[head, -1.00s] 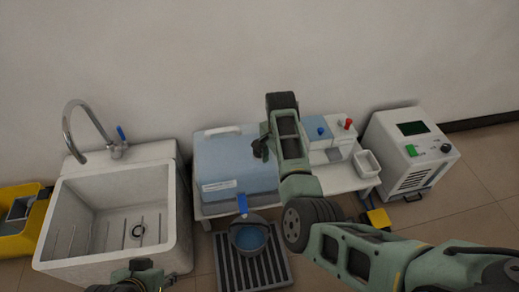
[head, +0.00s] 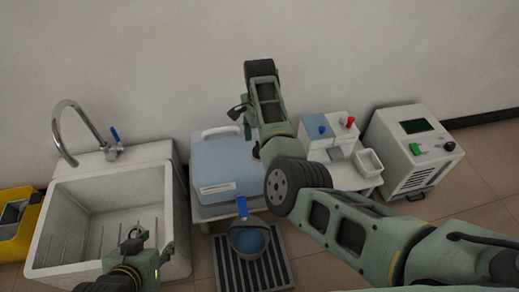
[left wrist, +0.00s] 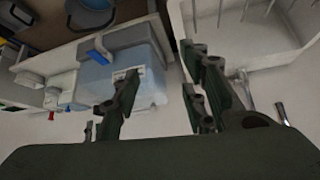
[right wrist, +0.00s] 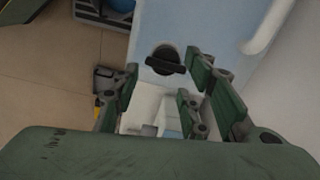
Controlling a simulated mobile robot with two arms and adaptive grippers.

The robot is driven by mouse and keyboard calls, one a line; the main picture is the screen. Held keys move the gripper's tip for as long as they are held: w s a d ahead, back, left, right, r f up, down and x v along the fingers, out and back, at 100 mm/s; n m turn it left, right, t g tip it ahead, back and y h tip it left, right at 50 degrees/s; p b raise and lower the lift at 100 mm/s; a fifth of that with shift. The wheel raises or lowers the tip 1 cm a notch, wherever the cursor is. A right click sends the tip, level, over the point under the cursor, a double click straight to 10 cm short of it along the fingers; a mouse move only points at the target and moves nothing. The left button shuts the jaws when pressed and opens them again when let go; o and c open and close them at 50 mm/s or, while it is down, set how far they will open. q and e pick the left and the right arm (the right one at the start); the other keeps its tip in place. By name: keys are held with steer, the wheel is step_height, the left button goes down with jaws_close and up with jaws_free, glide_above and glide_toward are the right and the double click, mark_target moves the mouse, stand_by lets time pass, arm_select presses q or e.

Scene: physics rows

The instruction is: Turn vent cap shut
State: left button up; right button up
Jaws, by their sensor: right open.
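The vent cap (right wrist: 165,60) is a black round cap with a raised bar, on a pale blue face of the tank (right wrist: 190,22). In the head view the blue tank (head: 222,165) stands on a low white bench. My right gripper (head: 238,113) is open and empty, above the tank's right part. In the right wrist view its fingers (right wrist: 160,95) are spread, with the cap ahead of them and apart from them. My left gripper (head: 135,245) is in front of the sink; in the left wrist view its fingers (left wrist: 160,95) are open and empty.
A white sink (head: 65,225) with a tap stands left of the bench. A blue-handled valve (head: 241,207) hangs over a bucket (head: 248,240) on a floor grate (head: 228,272). A white tray (head: 369,163) and a grey-white machine (head: 410,150) are at the right.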

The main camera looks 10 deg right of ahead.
step_height(320, 180, down, 5)
steer(key=shift+r+b, duration=0.1)
steer(key=shift+b, duration=0.7)
arm_select(q)
steer(key=w+d+r+t+h, duration=0.1)
steer(key=w+d+r+t, duration=0.2)
steer(key=w+r+t, duration=0.2)
steer(key=shift+w+r+h, duration=0.3)
steer(key=shift+w+r, duration=0.75)
steer(key=shift+w, duration=0.3)
arm_select(e)
steer(key=shift+f, duration=0.25)
steer(key=shift+c, duration=0.4)
steer(key=c, duration=0.7)
